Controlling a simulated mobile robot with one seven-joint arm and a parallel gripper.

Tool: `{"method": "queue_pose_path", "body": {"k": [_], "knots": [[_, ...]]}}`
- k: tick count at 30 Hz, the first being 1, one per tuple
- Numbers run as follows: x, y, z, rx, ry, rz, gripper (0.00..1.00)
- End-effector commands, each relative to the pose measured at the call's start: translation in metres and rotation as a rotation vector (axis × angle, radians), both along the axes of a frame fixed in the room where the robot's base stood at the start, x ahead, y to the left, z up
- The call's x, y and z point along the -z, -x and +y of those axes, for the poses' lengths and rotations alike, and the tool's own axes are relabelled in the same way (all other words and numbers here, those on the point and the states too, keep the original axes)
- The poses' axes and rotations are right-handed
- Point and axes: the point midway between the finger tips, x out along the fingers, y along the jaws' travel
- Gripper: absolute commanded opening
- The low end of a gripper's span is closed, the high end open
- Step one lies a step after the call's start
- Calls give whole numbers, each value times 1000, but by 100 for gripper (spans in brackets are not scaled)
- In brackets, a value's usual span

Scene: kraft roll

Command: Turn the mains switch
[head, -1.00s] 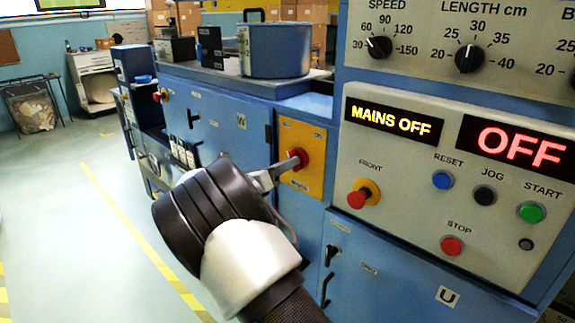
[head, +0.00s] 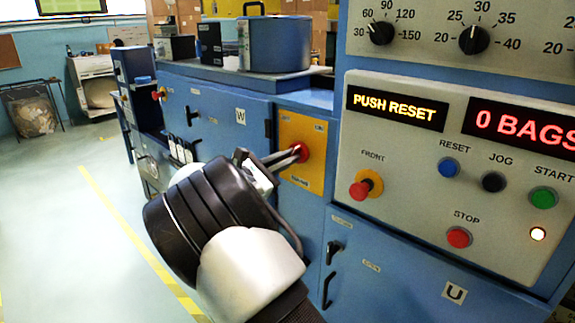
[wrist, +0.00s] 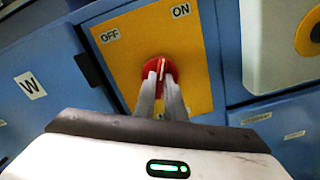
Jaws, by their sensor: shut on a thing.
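The mains switch is a red rotary knob (head: 301,152) on a yellow plate (head: 312,176) on the blue machine front. In the wrist view the red knob (wrist: 158,72) sits below the OFF and ON labels, and its pale handle line stands nearly upright in the picture. My gripper (head: 294,153) reaches it from the left, with both fingers shut on the knob's handle. In the wrist view the fingers (wrist: 161,92) lie on either side of the handle and hide its lower part. The left display (head: 396,107) reads PUSH RESET.
Right of the switch is a panel with a red FRONT button (head: 360,189), a blue RESET button (head: 449,168), a green START button (head: 543,198) and a red STOP button (head: 459,237). A second display (head: 525,130) reads 0 BAGS. A white lamp (head: 538,234) is lit.

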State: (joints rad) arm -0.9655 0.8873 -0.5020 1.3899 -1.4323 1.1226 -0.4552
Motion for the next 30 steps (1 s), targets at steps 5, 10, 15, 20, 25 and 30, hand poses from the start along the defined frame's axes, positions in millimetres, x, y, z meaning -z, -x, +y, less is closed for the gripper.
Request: {"method": "queue_pose_path", "body": {"k": [5,10,15,20,25,30], "knots": [[4,0,1,0,-110,-84,0],[3,0,0,0,-190,-147,0],[2,0,0,0,-241,-187,0],[1,0,0,1,-267,-207,0],[1,0,0,1,-277,-214,0],[1,1,0,1,-278,-215,0]]}}
